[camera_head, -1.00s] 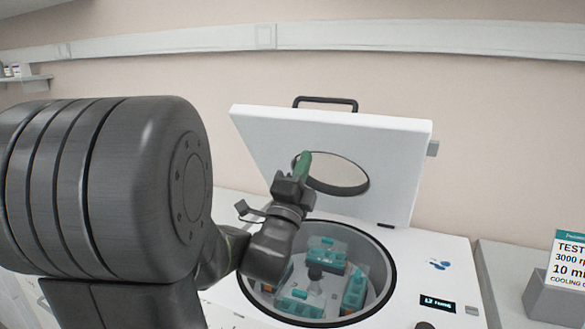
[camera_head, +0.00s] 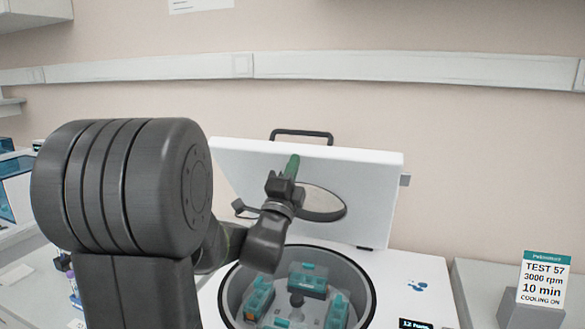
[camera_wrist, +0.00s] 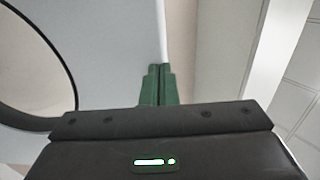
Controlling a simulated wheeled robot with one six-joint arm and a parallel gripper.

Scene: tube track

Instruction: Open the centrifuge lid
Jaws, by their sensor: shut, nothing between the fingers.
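The white centrifuge lid (camera_head: 370,190) stands raised and tilted back, with a dark handle (camera_head: 302,133) on its top edge and an oval window (camera_head: 322,204). The centrifuge body (camera_head: 405,268) is open beneath it, and its round chamber (camera_head: 362,290) shows a rotor with teal buckets (camera_head: 308,280). My gripper (camera_head: 292,166) has green fingers, shut and empty, pointing up in front of the lid's inner face. In the wrist view the shut fingers (camera_wrist: 158,85) show near the lid's edge (camera_wrist: 115,50). I cannot tell whether they touch the lid.
A sign (camera_head: 543,280) reading TEST 57, 3000 rpm, 10 min stands in a grey block (camera_head: 522,312) at the right. Tubes and a blue box (camera_head: 15,190) are on the left bench. A pale rail (camera_head: 400,78) runs along the wall behind the lid.

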